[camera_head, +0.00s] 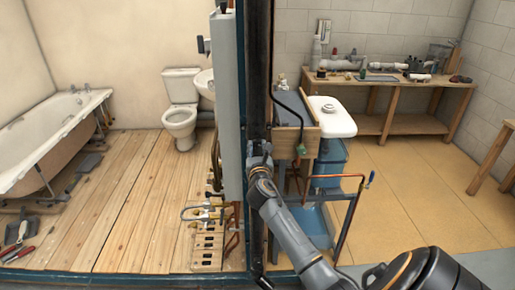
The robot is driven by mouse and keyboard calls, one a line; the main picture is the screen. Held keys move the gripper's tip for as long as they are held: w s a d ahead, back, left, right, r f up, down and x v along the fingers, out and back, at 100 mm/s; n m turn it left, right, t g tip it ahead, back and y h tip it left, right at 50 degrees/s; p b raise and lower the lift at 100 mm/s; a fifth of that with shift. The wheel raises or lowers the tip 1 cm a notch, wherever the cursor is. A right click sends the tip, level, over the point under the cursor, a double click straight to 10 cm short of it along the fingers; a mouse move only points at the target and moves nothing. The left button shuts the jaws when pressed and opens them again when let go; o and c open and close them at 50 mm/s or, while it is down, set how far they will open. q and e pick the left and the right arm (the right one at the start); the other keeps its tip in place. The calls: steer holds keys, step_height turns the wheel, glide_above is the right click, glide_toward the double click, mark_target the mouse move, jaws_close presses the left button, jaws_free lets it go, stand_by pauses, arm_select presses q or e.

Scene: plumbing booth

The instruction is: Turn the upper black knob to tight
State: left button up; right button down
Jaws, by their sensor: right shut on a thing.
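My right arm comes in from the lower right, and its gripper (259,150) is at the dark upright post (258,60), close to the right edge of the tall grey panel (228,110). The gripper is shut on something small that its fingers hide. I cannot make out which part it holds. No upper black knob can be told for certain in this view. My left gripper is not in view.
Below the panel are brass and copper pipe fittings (205,212) and a slotted wooden block (207,250). The tan floor (400,200) is clear.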

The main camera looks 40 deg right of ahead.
steer(key=m+b, duration=0.1)
steer(key=m, duration=0.3)
steer(key=shift+m, duration=0.4)
steer(key=m, duration=0.3)
steer(key=shift+f+m+b, duration=0.1)
steer(key=shift+m+b, duration=0.3)
steer(key=m+b, duration=0.1)
steer(key=m, duration=0.3)
steer(key=shift+m+b, duration=0.7)
steer(key=shift+m, duration=1.5)
steer(key=c, duration=1)
jaws_free()
steer(key=shift+a, duration=0.1)
